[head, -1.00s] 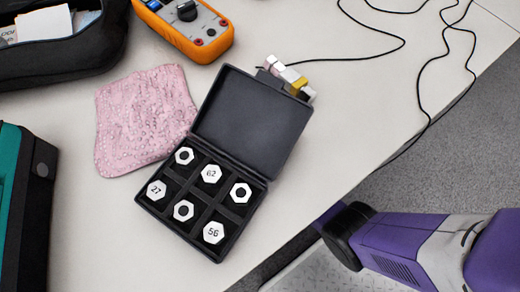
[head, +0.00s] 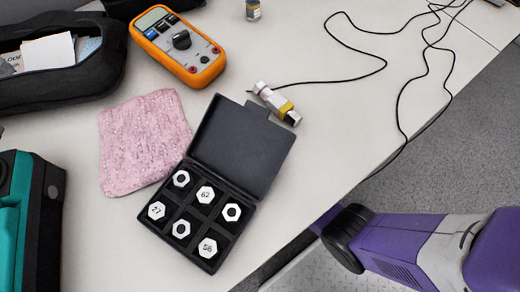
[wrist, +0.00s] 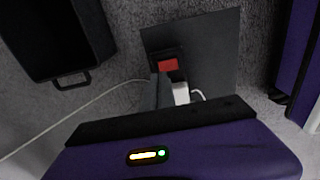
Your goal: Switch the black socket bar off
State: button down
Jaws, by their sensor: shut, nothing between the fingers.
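In the wrist view, a red rocker switch (wrist: 168,65) sits on the dark end of the black socket bar (wrist: 155,53). Whether the switch is on or off cannot be told. A white plug (wrist: 181,93) with a white cable is close beside it. The purple hand of my gripper fills the bottom. Its narrow grey fingers (wrist: 163,78) seem to be together, just below the red switch; contact cannot be told. The rest of the bar is hidden. The head view shows my purple arm at lower right, but neither the bar nor my fingers.
A dark flat panel (wrist: 215,50) lies behind the switch. A black open bin (wrist: 60,40) is at upper left, and a white cable (wrist: 85,102) crosses left. In the head view, the table holds an open black case (head: 205,215), a pink cloth (head: 145,140) and an orange multimeter (head: 180,45).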

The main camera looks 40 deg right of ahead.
notch_tip(320, 180, up, 9)
jog(key=w+p, duration=0.1)
jog(key=p, duration=0.2)
jog(key=shift+w, duration=0.15)
jog(key=shift+r, duration=0.1)
notch_tip(320, 180, down, 4)
jog(key=s+b, duration=0.3)
jog(key=b, duration=0.1)
jog(key=shift+t, duration=0.5)
jog(key=r+b, duration=0.1)
jog(key=r, duration=0.2)
jog(key=r+b, duration=0.1)
jog(key=shift+s+d+r+b, duration=0.1)
jog(key=shift+s+r+b, duration=0.05)
jog(key=shift+s+b, duration=0.2)
jog(key=f+b, duration=0.2)
jog(key=f, duration=0.2)
jog(key=w+f+b, duration=0.1)
jog(key=f+b, duration=0.2)
jog(key=f, duration=0.2)
jog(key=f+b, duration=0.3)
jog(key=f, duration=0.2)
jog(key=shift+w, duration=0.3)
